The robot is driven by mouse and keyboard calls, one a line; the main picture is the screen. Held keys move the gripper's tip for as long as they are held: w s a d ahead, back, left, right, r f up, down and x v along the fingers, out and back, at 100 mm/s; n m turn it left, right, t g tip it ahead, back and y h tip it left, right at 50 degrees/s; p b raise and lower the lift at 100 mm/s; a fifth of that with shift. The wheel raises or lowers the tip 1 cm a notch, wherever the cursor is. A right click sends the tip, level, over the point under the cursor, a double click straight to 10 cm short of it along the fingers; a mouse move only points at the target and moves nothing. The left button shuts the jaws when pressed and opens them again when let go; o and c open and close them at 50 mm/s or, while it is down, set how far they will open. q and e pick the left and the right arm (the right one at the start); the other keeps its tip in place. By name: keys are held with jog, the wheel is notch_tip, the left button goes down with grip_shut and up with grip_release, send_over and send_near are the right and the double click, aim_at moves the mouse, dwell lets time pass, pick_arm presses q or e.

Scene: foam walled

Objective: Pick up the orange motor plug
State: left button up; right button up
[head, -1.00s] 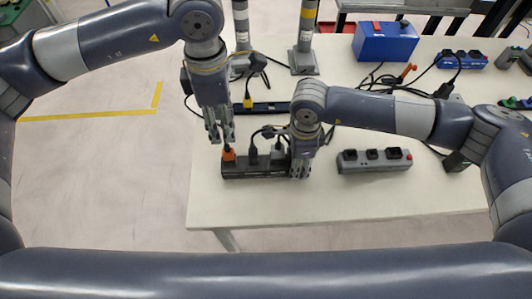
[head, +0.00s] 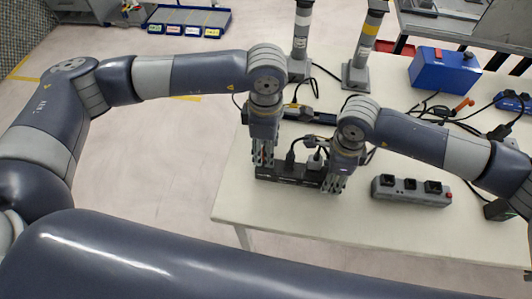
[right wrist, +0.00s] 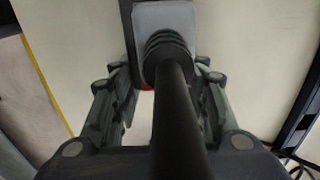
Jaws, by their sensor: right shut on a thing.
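The dark power strip (head: 290,175) lies near the table's front edge. A black plug stands in its middle, and a grey plug (right wrist: 165,28) with a thick black cable is close to the camera in the right wrist view. My left gripper (head: 263,162) points down over the strip's left end, its fingers around where the orange motor plug was seen; that plug is now mostly hidden, and the finger gap is too small to judge. My right gripper (head: 334,184) is at the strip's right end, shut on the strip, with a finger on each side.
A grey power strip (head: 411,190) lies to the right. A blue box (head: 444,70), an orange-handled tool (head: 463,104) and loose cables are farther back. Two striped posts (head: 368,45) stand behind my grippers.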

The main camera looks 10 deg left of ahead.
pick_arm(q)
jog(key=shift+f, duration=0.95)
grip_shut()
notch_tip(320, 180, up, 10)
jog(key=shift+r, duration=0.1)
pick_arm(e)
jog(key=o, duration=1.3)
